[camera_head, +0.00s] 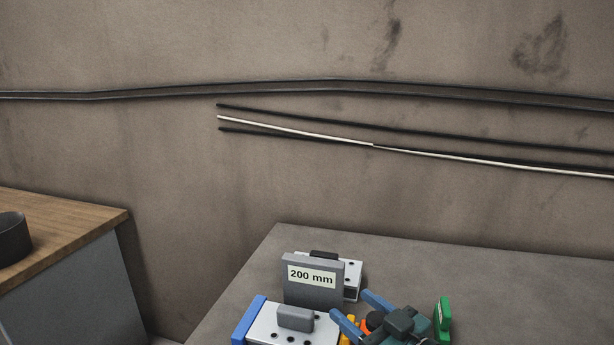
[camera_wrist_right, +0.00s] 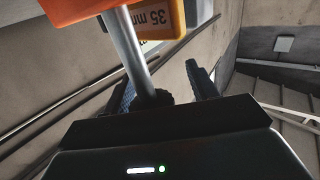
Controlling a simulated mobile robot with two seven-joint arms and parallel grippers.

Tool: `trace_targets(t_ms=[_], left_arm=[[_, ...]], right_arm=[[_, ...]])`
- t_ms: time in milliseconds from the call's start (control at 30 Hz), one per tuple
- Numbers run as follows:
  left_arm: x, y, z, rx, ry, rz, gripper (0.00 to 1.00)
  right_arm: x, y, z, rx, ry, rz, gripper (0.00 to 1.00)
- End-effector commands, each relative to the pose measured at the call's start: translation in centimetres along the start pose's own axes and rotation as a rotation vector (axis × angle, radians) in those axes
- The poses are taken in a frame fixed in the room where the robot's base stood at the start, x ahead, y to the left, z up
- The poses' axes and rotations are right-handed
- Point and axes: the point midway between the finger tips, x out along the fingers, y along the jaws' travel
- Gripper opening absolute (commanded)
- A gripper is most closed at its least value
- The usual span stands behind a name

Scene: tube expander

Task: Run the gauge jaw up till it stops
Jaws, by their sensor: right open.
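I cannot tell which part is the gauge jaw. In the head view, a grey block (camera_head: 313,295) labelled "200 mm" stands upright on the grey table. In front of it lies a pale metal plate with a blue end (camera_head: 248,319) and a grey raised block (camera_head: 295,318). I do not see my left gripper.
Two blue bars (camera_head: 376,301) and a dark green body (camera_head: 418,325) crowd the table's front, beside an upright green piece (camera_head: 443,318). The grey table (camera_head: 500,268) is bare behind them. A wooden-topped cabinet (camera_head: 70,222) with a black round container (camera_head: 14,238) stands left.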

Motion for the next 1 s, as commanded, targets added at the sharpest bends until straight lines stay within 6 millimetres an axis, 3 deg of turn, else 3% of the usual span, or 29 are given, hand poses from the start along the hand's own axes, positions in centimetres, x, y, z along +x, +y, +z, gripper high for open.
trace_targets(t_ms=[33,233,1000], left_arm=[[0.0,0.0,0.0,0.000,0.000,0.000,0.58],[-0.1,0.0,-0.1,0.000,0.000,0.000,0.58],[-0.3,0.0,-0.4,0.000,-0.001,-0.002,0.58]], right_arm=[[0.5,-1.4,-0.6,0.013,0.014,-0.028,0.58],[-0.3,-1.4,-0.5,0.013,0.013,-0.027,0.58],[-6.4,-1.4,0.1,0.015,0.001,-0.026,0.58]])
